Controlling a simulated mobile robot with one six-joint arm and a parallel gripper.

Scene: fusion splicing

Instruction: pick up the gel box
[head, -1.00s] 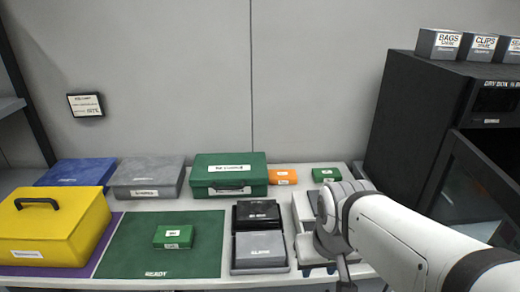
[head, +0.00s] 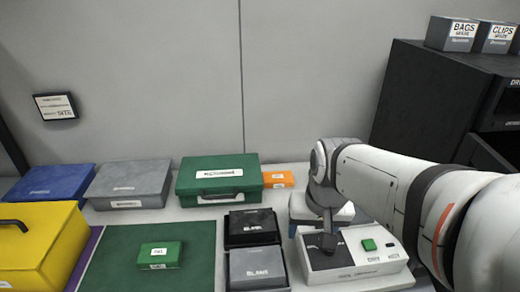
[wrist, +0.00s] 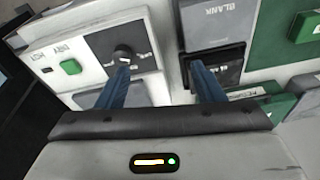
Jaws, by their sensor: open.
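No label clearly reads as gel, so I cannot tell for sure which box is the gel box. A small green box (head: 160,255) with a white label lies on the green mat (head: 110,265). It also shows at the upper right of the wrist view (wrist: 305,27). A small orange box (head: 278,179) sits at the back, beside the large green case (head: 218,180). My gripper (wrist: 163,85) is open and empty, its two blue fingers apart. In the head view it hangs over the white device (head: 365,265), right of the green mat and apart from these boxes.
A yellow case (head: 35,250), a blue case (head: 50,182) and a grey case (head: 130,182) stand left. A dark cabinet (head: 430,100) stands right.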

